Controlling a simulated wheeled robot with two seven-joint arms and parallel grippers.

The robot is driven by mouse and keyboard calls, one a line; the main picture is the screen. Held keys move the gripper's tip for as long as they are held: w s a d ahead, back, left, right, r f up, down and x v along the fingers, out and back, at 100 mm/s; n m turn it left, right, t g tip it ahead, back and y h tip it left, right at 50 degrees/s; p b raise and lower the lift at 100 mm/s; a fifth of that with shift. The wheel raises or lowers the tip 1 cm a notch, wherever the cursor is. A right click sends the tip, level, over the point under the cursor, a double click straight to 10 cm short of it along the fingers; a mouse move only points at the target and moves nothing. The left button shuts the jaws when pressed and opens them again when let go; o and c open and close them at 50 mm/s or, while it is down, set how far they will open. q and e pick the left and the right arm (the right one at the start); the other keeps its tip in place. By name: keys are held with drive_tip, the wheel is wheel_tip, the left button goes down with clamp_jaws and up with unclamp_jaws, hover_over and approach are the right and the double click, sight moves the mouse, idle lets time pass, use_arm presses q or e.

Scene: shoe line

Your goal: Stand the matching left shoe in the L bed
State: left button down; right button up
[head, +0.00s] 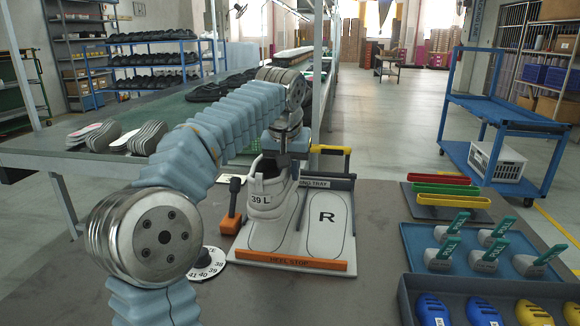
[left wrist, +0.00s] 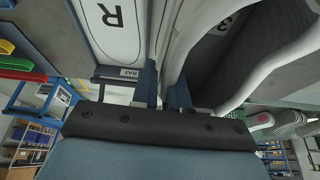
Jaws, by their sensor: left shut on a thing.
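A white shoe marked 39 L (head: 268,200) is upright with its heel toward me, over the left bed of the tray (head: 305,262). I cannot tell whether its sole touches the bed. The tray's right bed, marked R (head: 327,222), is empty. My left gripper (head: 286,152) is shut on the shoe's upper edge. In the left wrist view, the fingers (left wrist: 164,88) pinch the wall of the shoe (left wrist: 225,55), and the R bed (left wrist: 112,28) shows beside it. The left bed is mostly hidden by the shoe. My right gripper is not in view.
A size dial (head: 206,264) and an orange-based lever (head: 231,222) stand left of the tray. At right are coloured trays (head: 446,189), a blue tray (head: 420,245) of grey and green pieces, and a dark tray of blue and yellow pieces (head: 484,310).

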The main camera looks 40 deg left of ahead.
sight(290, 190)
use_arm(q)
wheel_tip(290, 190, down, 2)
drive_tip(key=shift+f+b, duration=0.1)
drive_tip(key=shift+b, duration=0.6)
drive_tip(key=shift+f+b, duration=1.1)
drive_tip(key=shift+f, duration=0.4)
drive_tip(key=c, duration=1.1)
unclamp_jaws()
